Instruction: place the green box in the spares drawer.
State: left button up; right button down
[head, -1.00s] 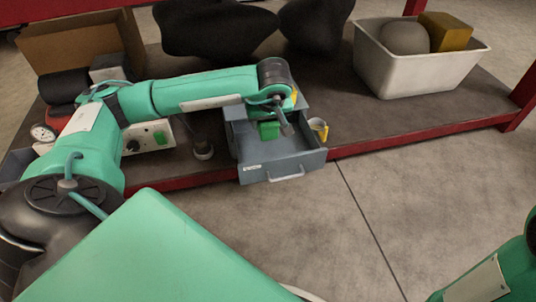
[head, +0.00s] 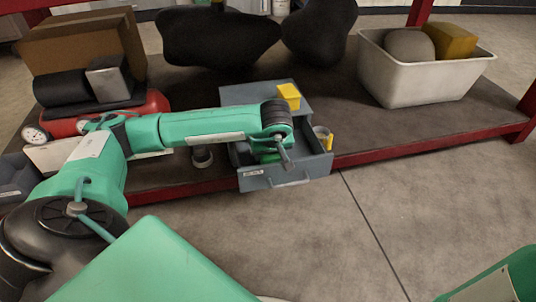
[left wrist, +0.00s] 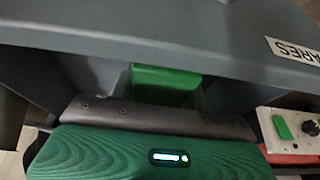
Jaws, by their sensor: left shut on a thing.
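The grey spares drawer (head: 270,178) stands pulled out of a small grey cabinet on the shelf, with a white label on its front. Its front wall crosses the top of the left wrist view (left wrist: 150,35), with part of the label at right. My left gripper (left wrist: 163,82) is shut on the green box (left wrist: 165,80). In the head view the green box (head: 266,157) shows low inside the drawer's outline, partly hidden by my wrist. I cannot tell whether it touches the drawer floor. My right gripper is out of view.
A yellow box (head: 288,96) sits on the cabinet top. A yellow-and-white round item (head: 323,138) stands right of the drawer. A white bin (head: 425,83) holds a grey ball and a yellow block. Dark lumps (head: 218,42) lie behind. The floor in front is clear.

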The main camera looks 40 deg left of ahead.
pick_arm(q)
jog(key=o, duration=1.1)
jog(key=shift+f, duration=0.1)
